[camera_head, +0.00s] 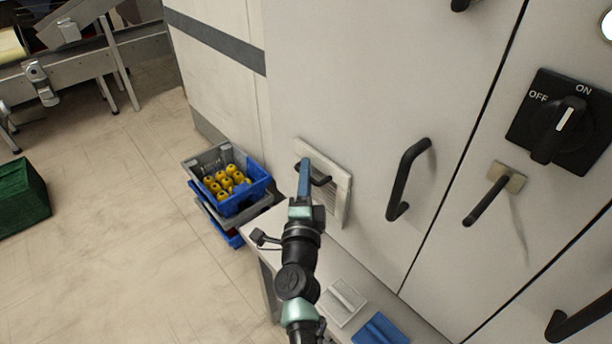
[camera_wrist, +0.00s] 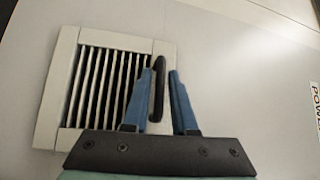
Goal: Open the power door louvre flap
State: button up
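The louvre flap is a cream square frame with dark slats on the grey cabinet door; its frame shows in the head view (camera_head: 343,193) and at the left of the wrist view (camera_wrist: 52,90). A black upright handle (camera_wrist: 158,88) is at the flap's right side in the wrist view, and it also shows in the head view (camera_head: 321,180). My gripper (camera_wrist: 160,72) has blue fingers, open, with the handle between them in the picture. A gap shows between handle and right finger; I cannot tell if the left finger touches it. In the head view my gripper (camera_head: 305,165) partly covers the flap.
A black bar handle (camera_head: 408,180), a smaller lever (camera_head: 490,197) and an OFF/ON rotary switch (camera_head: 560,120) are to the right. Blue and grey crates (camera_head: 262,187) with yellow items stand left of the flap. A ledge (camera_head: 262,240) lies below it. Floor at left is mostly clear.

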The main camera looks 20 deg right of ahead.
jog(key=shift+c, duration=0.3)
grip_shut()
dwell(1.2)
